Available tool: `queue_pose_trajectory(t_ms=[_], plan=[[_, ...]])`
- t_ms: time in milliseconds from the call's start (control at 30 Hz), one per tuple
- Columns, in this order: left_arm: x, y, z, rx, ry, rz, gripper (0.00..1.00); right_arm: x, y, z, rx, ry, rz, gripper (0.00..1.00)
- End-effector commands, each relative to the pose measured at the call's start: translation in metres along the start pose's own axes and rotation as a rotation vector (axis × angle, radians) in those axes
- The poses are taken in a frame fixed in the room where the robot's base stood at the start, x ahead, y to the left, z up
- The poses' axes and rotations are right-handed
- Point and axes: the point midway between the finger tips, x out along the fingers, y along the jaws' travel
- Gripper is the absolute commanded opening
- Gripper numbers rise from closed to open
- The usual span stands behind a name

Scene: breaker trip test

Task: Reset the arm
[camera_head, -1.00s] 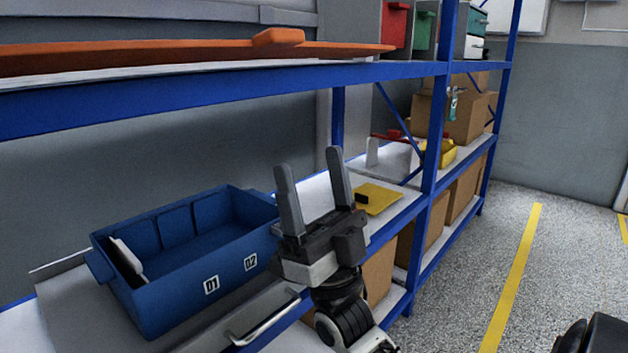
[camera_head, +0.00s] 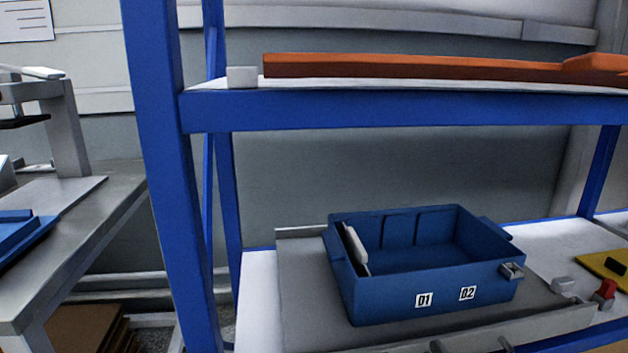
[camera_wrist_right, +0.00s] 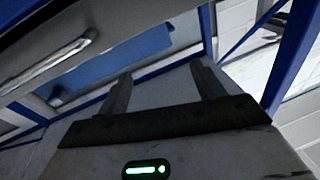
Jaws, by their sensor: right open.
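My right gripper (camera_wrist_right: 160,70) shows in the right wrist view, its two fingers apart with nothing between them. A blue surface (camera_wrist_right: 120,62) lies beyond the fingers, perhaps the bin; I cannot tell for certain. In the head view neither gripper shows. The blue bin (camera_head: 435,295) with labels 01 and 02 sits on the lower shelf. A white piece (camera_head: 355,247) leans inside its left end. A small grey piece (camera_head: 512,271) is at its front right corner.
Blue rack posts (camera_head: 165,180) stand left of the bin. An orange bar (camera_head: 420,67) lies on the upper shelf (camera_head: 400,111). A red piece (camera_head: 606,290) and yellow plate (camera_head: 600,264) lie right of the bin. A grey bench (camera_head: 90,215) stands at left.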

Motion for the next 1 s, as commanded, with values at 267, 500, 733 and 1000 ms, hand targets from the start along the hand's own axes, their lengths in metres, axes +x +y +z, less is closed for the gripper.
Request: queue_pose_trajectory(t_ms=[267, 500, 733, 1000], plan=[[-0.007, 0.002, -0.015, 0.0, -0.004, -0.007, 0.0, -0.07, -0.07, 0.097, 0.063, -0.564, -0.106, 0.67], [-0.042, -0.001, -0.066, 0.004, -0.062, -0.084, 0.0, -0.069, -0.058, 0.033, 0.032, -0.608, -0.029, 0.67], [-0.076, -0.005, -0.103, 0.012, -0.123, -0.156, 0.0, -0.078, -0.048, -0.016, 0.001, -0.668, 0.038, 0.67], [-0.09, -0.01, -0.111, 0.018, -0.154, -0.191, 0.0, -0.086, -0.042, -0.029, -0.015, -0.698, 0.071, 0.67]])
